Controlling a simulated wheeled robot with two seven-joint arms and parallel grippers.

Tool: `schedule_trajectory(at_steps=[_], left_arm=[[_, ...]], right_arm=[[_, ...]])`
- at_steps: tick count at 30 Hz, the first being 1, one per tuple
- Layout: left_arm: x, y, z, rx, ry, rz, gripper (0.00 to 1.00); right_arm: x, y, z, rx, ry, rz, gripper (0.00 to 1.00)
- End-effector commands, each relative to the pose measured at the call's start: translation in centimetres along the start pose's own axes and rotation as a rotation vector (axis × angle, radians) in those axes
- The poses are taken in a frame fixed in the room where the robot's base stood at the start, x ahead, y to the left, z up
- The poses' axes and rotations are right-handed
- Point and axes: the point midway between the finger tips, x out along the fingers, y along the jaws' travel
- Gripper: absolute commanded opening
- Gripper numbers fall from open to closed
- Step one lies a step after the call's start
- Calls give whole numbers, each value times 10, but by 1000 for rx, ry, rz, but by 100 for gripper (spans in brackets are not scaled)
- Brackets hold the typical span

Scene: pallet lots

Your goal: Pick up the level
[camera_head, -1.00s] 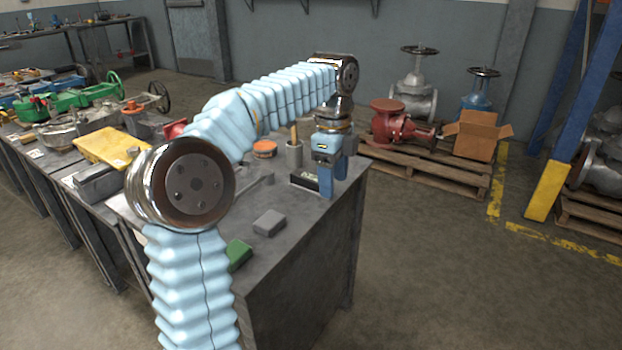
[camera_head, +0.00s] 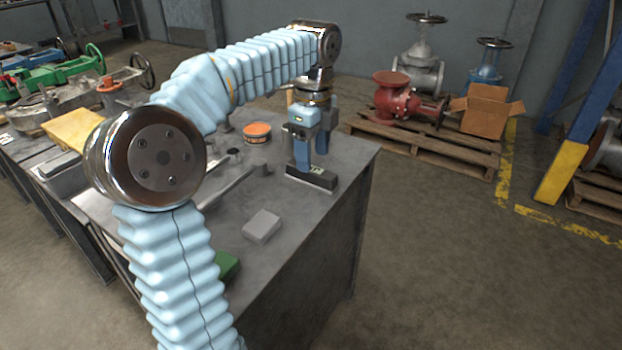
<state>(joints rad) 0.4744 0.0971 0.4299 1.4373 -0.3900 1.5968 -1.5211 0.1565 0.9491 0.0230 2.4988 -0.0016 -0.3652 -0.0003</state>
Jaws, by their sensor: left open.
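The level (camera_head: 311,179) appears to be the small dark block with a light-marked top, lying on the grey workbench (camera_head: 300,215) near its far right corner. My left gripper (camera_head: 313,160) points down at it with its two blue fingers apart. The fingers overlap the level's far side in the picture, and I cannot tell whether they touch it. Nothing is seen between the fingers. My right gripper is not in view.
An orange-lidded tub (camera_head: 257,132) stands left of the gripper. A grey block (camera_head: 261,226) and a green block (camera_head: 226,267) lie nearer on the bench. A pallet (camera_head: 430,148) with a red valve (camera_head: 397,98) and a cardboard box (camera_head: 486,110) stands beyond.

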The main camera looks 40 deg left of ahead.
Motion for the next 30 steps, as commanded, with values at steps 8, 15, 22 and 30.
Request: schedule_trajectory(at_steps=[8,15,22,30], left_arm=[[36,-3,8,-2,0,4,62],[55,-4,7,-1,0,0,62],[55,-4,7,-1,0,0,52],[54,-4,7,-1,0,0,11]], right_arm=[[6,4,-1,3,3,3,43],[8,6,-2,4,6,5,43],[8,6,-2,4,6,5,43],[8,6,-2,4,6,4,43]])
